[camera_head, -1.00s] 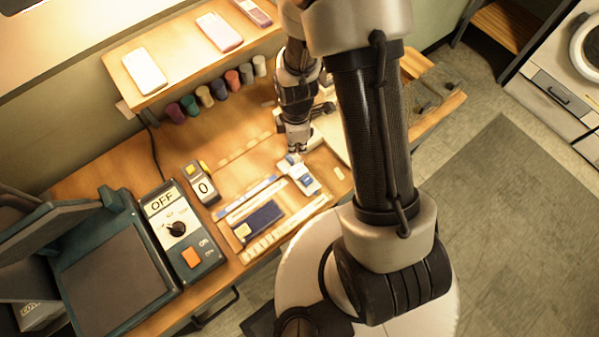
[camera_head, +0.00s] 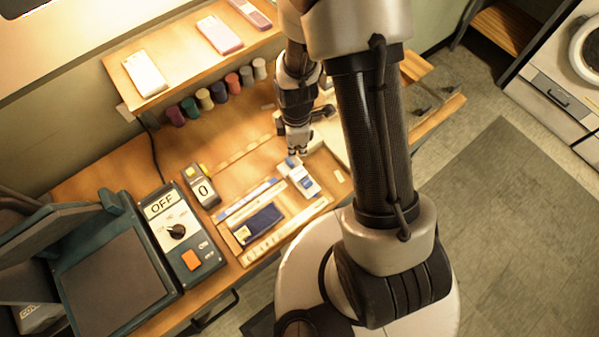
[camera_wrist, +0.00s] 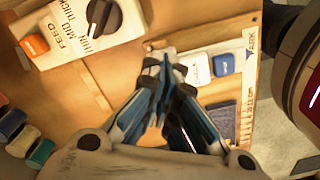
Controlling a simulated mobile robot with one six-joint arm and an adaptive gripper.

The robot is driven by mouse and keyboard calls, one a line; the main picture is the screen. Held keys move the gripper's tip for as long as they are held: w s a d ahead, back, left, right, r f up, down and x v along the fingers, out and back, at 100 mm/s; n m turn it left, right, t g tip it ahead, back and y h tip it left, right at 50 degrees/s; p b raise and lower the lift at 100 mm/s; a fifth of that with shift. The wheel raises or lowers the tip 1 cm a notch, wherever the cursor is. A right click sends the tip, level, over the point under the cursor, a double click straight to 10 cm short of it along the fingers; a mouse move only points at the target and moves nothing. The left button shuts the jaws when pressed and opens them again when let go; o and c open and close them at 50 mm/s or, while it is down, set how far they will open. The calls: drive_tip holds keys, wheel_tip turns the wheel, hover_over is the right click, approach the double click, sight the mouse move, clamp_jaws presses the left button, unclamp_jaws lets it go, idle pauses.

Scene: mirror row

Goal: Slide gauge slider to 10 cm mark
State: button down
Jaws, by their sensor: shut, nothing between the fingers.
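A wooden gauge board with a pale ruled edge (camera_head: 285,232) lies on the bench; the ruled strip also shows in the wrist view (camera_wrist: 250,100). A white and blue piece (camera_head: 303,180), which looks like the slider, sits at the board's right end. In the wrist view a white block (camera_wrist: 194,68) and a blue block (camera_wrist: 224,64) show beside my fingers. The scale marks are too small to read. My gripper (camera_head: 298,152) is shut and empty, just above and behind the white and blue piece. I cannot tell whether it touches. Its fingertips also show in the wrist view (camera_wrist: 165,75).
A dark blue pad (camera_head: 259,223) lies on the board. A control box with a knob and orange button (camera_head: 191,260) stands to the left, with a small counter showing 0 (camera_head: 203,190) near it. Several coloured spools (camera_head: 218,91) line the back under a shelf (camera_head: 180,75).

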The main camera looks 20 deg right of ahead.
drive_tip(key=shift+f, duration=0.15)
drive_tip(key=shift+f+b, duration=0.35)
drive_tip(key=shift+b, duration=0.1)
drive_tip(key=shift+s+f+b, duration=0.8)
drive_tip(key=shift+f+b, duration=0.2)
drive_tip(key=shift+s+a+f+b, duration=0.1)
drive_tip(key=shift+s+a, duration=0.55)
drive_tip(key=shift+a, duration=1.3)
drive_tip(key=shift+s+a+r+b, duration=0.1)
drive_tip(key=shift+s+a, duration=0.55)
drive_tip(key=shift+a, duration=1.25)
drive_tip(key=shift+s+a+f+b, duration=0.1)
drive_tip(key=shift+s+a, duration=0.55)
drive_tip(key=shift+a, duration=1.3)
drive_tip(key=shift+s+a, duration=0.15)
drive_tip(key=shift+a, duration=0.25)
drive_tip(key=r+p, duration=0.1)
drive_tip(key=w+r+p, duration=0.2)
drive_tip(key=shift+r, duration=0.3)
drive_tip(key=shift+d+r+p, duration=0.15)
drive_tip(key=shift+r+p, duration=0.6)
drive_tip(key=shift+r, duration=0.15)
drive_tip(key=shift+d+r+p, duration=0.1)
drive_tip(key=shift+r+p, duration=0.65)
drive_tip(key=shift+r, duration=0.15)
